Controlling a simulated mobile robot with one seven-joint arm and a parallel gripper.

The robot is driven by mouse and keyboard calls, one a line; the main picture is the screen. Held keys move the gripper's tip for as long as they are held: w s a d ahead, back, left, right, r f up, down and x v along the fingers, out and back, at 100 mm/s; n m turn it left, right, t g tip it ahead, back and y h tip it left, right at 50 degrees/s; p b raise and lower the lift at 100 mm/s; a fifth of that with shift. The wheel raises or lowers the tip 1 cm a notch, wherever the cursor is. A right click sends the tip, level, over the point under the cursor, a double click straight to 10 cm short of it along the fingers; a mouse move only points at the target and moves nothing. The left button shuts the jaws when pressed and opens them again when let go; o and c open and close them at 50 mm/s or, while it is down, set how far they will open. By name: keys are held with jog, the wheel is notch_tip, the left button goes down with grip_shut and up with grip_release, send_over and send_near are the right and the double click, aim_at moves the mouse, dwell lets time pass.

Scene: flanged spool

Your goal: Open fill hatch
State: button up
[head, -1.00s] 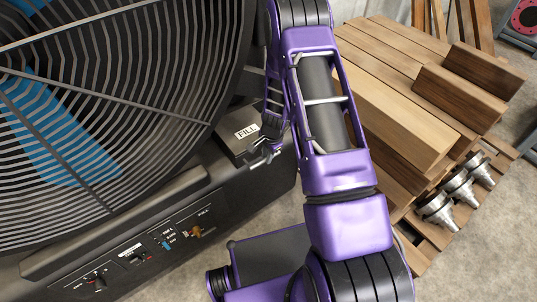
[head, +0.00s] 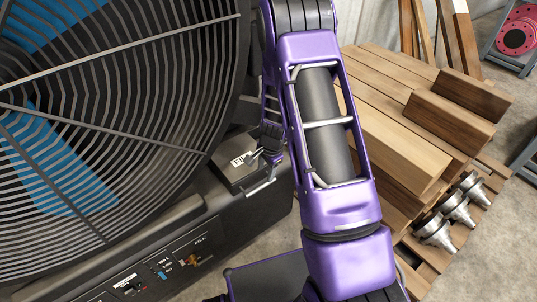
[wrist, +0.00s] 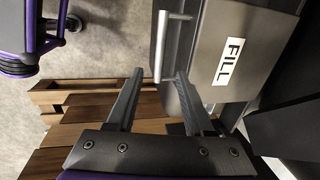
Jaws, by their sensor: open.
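The fill hatch is a dark grey lid (head: 228,176) with a white FILL label, on the black housing beside the big fan. It looks shut. In the head view my gripper (head: 253,158) is over the lid's right part and covers the end of the label. The silver bar handle (head: 262,187) shows just below it. In the wrist view the lid (wrist: 205,50) is at upper right, with the handle (wrist: 160,45) along its left side. My gripper (wrist: 160,75) is open and empty there; the handle's lower end appears between the fingertips. I cannot tell the depth between them.
A fan grille (head: 120,110) fills the left, close to the hatch. A control panel (head: 165,268) with small switches is below it. Stacked wooden planks (head: 395,125) and several metal fittings (head: 440,230) stand at right. Bare concrete floor shows at lower right.

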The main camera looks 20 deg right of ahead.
notch_tip(320, 180, up, 9)
jog(key=s+p, duration=0.1)
jog(key=shift+s+d+f, duration=0.15)
jog(key=shift+s+d, duration=0.15)
jog(key=shift+s, duration=0.05)
